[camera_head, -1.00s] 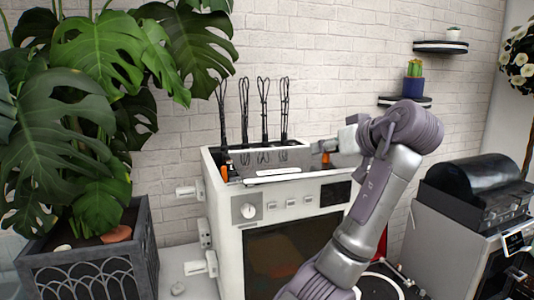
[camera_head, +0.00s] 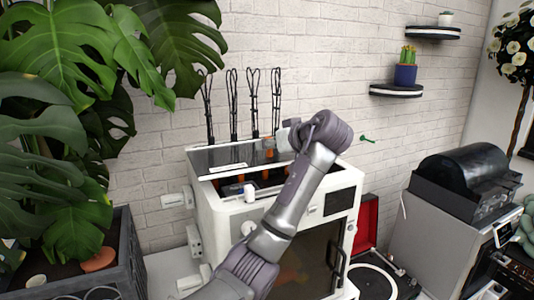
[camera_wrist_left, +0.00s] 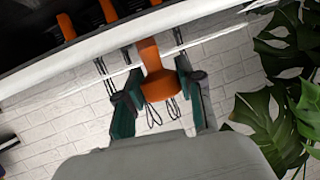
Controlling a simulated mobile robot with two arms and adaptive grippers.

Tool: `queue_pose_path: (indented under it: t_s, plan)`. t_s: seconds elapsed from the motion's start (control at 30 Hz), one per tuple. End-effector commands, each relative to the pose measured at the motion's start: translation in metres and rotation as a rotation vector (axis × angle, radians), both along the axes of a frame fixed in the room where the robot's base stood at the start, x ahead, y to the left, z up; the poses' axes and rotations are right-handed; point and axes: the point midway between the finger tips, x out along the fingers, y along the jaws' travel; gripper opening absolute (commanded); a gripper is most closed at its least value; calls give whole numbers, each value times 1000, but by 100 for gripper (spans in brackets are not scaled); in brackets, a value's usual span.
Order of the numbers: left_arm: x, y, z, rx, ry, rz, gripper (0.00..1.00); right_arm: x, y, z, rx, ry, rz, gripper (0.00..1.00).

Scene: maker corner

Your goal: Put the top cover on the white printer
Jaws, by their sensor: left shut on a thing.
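The white printer (camera_head: 228,215) stands against the brick wall in the head view, its top partly open with orange parts (camera_head: 250,178) inside. The top cover (camera_head: 215,157) is a dark, glossy flat panel over the back of that opening; I cannot tell whether it touches the rim. My left gripper (camera_head: 284,146) is over the printer's top, partly hidden by its own wrist. In the left wrist view its teal fingers (camera_wrist_left: 155,90) are shut around an orange handle (camera_wrist_left: 153,60), which also shows in the head view (camera_head: 268,145). My right gripper is not in view.
Several black whisk-like rods (camera_head: 232,105) stand behind the printer. A large leafy plant (camera_head: 50,130) in a grey planter (camera_head: 120,260) is close on the left. A red-lidded record player (camera_head: 372,275) and a grey machine (camera_head: 440,240) stand on the right. Wall shelves (camera_head: 396,90) hang above.

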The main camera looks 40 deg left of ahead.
Motion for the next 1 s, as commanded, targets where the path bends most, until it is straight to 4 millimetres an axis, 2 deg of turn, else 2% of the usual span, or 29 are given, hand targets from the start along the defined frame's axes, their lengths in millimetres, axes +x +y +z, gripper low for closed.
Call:
queue_pose_path:
  t_s: [0.13,0.5,0.87,0.9,1.0]
  plan:
    - [3,13,-6,1,-1,0,0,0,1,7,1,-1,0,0]
    - [3,14,-46,2,0,-1,0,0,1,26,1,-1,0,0]
    - [3,14,-52,0,-3,-1,0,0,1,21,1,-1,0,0]
    - [3,13,-54,-1,-1,0,38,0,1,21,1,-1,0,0]
    - [4,14,-52,0,-1,-1,55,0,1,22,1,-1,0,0]
